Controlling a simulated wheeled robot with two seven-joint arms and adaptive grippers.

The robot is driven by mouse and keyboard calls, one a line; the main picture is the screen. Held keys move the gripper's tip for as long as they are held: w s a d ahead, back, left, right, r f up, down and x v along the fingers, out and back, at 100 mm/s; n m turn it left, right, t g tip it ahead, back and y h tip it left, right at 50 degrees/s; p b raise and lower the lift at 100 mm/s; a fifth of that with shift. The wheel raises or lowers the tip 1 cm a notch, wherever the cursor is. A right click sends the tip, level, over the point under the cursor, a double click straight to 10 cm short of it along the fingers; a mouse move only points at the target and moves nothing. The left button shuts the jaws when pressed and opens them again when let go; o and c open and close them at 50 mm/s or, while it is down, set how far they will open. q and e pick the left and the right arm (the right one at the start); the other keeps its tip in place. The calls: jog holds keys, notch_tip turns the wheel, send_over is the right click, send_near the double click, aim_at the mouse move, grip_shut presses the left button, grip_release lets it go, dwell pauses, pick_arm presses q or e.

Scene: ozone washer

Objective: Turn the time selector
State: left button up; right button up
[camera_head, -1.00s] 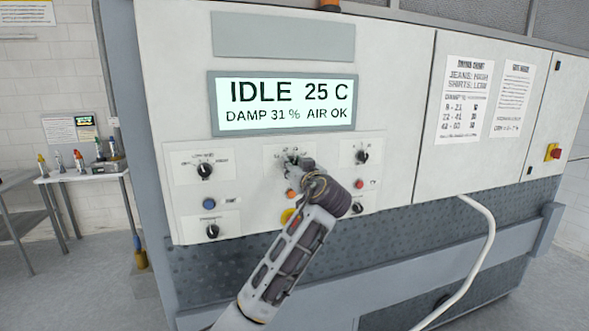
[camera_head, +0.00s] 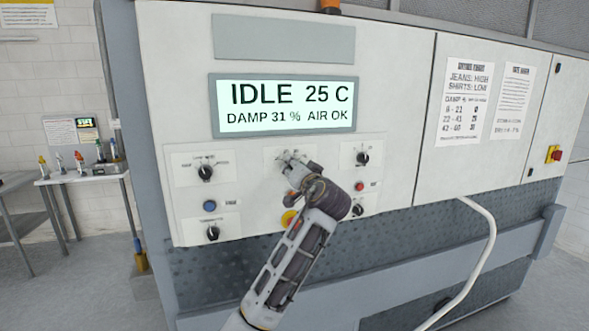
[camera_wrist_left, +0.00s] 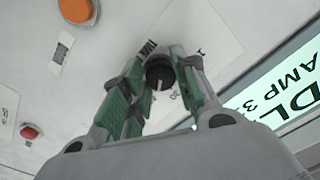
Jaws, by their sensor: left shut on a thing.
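The time selector is a small dark round knob with a pale pointer line; it shows in the left wrist view (camera_wrist_left: 159,74) on a white label plate (camera_wrist_left: 205,35). The plate's print is only partly readable. My left gripper (camera_head: 289,161) reaches the middle plate of the control panel in the head view and hides the knob there. In the left wrist view my left gripper (camera_wrist_left: 160,88) has its green-padded fingers on either side of the knob, shut on it. My right gripper is not in view.
The display (camera_head: 285,106) reads IDLE 25 C, DAMP 31 %, AIR OK. Other dark knobs sit left (camera_head: 205,173) and right (camera_head: 362,158). A white hose (camera_head: 489,235) hangs at right.

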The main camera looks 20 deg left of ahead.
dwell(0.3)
pick_arm(q)
jog(key=o, duration=0.9)
jog(key=shift+c, duration=0.2)
jog(key=shift+o, duration=0.7)
jog(key=v, duration=1.2)
jog(key=shift+r, duration=0.1)
